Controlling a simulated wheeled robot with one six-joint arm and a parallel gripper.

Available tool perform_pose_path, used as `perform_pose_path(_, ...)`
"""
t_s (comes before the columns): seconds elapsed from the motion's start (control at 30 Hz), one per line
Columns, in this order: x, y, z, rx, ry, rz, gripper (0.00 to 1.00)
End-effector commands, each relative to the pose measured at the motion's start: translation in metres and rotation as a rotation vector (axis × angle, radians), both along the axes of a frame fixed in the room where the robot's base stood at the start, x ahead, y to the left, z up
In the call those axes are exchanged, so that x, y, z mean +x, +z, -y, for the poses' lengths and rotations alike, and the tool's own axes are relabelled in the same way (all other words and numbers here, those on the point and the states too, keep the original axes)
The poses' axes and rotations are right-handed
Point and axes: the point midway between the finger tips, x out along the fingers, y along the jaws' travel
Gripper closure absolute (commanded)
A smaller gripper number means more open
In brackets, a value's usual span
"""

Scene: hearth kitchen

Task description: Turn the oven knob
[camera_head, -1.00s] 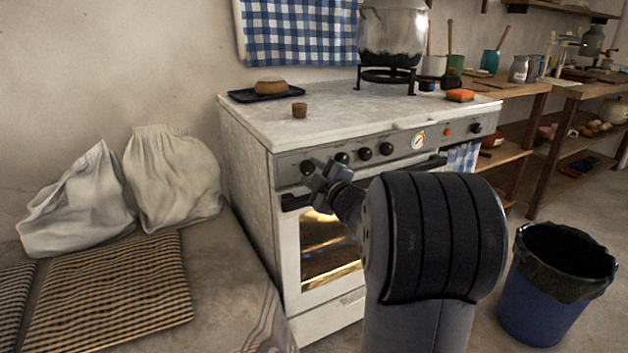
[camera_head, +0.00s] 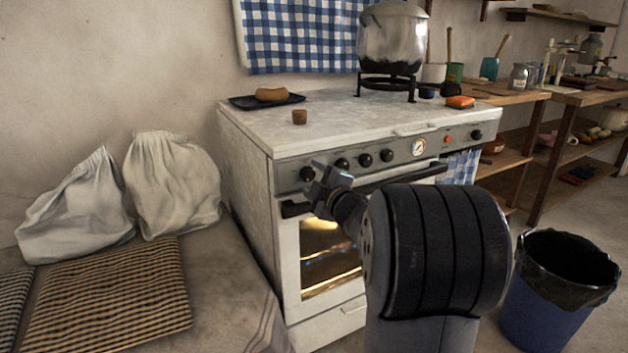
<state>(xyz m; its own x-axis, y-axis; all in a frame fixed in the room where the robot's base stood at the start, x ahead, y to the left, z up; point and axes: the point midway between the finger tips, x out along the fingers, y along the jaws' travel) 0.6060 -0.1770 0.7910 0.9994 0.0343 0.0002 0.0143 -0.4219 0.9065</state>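The white oven (camera_head: 243,192) stands against the wall with a row of dark round knobs on its grey front panel. The leftmost knob (camera_head: 307,174) shows just left of my gripper. More knobs sit to the right: one (camera_head: 342,164), another (camera_head: 364,159) and another (camera_head: 386,155). A far-right knob (camera_head: 477,134) is beyond the dial (camera_head: 418,147). My gripper (camera_head: 325,178) is in front of the panel, close to the leftmost knob in the picture. Its fingers are seen from behind; I cannot tell their opening or any contact.
A dark handle bar (camera_head: 405,175) runs below the knobs. A blue bin (camera_head: 535,312) is at right, a bench with sacks (camera_head: 80,208) at left.

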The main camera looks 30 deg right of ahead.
Motion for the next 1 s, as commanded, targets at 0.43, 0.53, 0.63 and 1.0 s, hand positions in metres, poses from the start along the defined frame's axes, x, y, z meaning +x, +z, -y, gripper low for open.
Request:
perform_pose_path(0.43, -0.015, 0.001, 0.002, 0.001, -0.003, -0.001, 0.43)
perform_pose_path(0.53, -0.032, 0.002, 0.002, 0.000, -0.003, -0.001, 0.43)
perform_pose_path(0.63, -0.052, 0.002, 0.003, 0.000, -0.004, -0.002, 0.43)
perform_pose_path(1.0, -0.105, 0.001, 0.004, 0.001, -0.001, 0.000, 0.43)
